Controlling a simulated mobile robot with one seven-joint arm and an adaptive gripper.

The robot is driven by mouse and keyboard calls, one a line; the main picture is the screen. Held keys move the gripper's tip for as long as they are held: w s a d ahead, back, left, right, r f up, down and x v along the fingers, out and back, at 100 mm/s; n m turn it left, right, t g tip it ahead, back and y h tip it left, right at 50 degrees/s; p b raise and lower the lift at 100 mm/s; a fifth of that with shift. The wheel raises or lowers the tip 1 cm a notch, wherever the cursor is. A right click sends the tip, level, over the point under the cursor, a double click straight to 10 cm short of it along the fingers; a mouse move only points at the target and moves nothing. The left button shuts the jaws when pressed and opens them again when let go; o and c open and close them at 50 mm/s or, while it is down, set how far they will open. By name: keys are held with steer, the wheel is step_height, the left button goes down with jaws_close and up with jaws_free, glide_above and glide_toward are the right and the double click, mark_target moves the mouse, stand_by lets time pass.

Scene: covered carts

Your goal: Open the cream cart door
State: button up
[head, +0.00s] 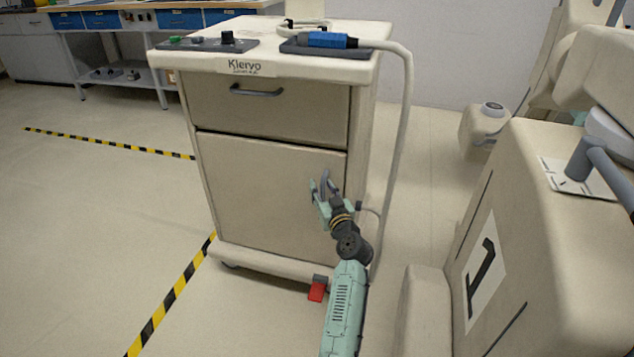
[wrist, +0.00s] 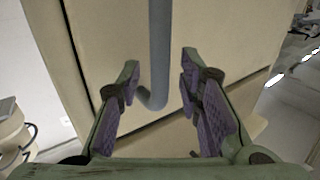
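The cream cart (head: 280,60) stands in the middle of the head view with a drawer on top and a door (head: 260,195) below. The door looks shut. Its grey handle (head: 326,183) is upright near the door's right edge, partly behind my gripper. In the wrist view the handle (wrist: 159,50) runs down between the fingers and bends to the door near its lower end. My gripper (head: 322,188) is open, its fingers on either side of the handle in the wrist view (wrist: 160,80). I see gaps between the fingers and the handle.
A grey drawer handle (head: 256,91) is above the door. A cable (head: 405,120) hangs down the cart's right side. A red pedal (head: 317,290) sits at the cart's base. A bulky cream chair (head: 540,240) stands close on the right. The floor at left is clear.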

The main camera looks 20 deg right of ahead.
steer(key=shift+w, duration=0.1)
jaws_close()
stand_by(0.5)
stand_by(0.4)
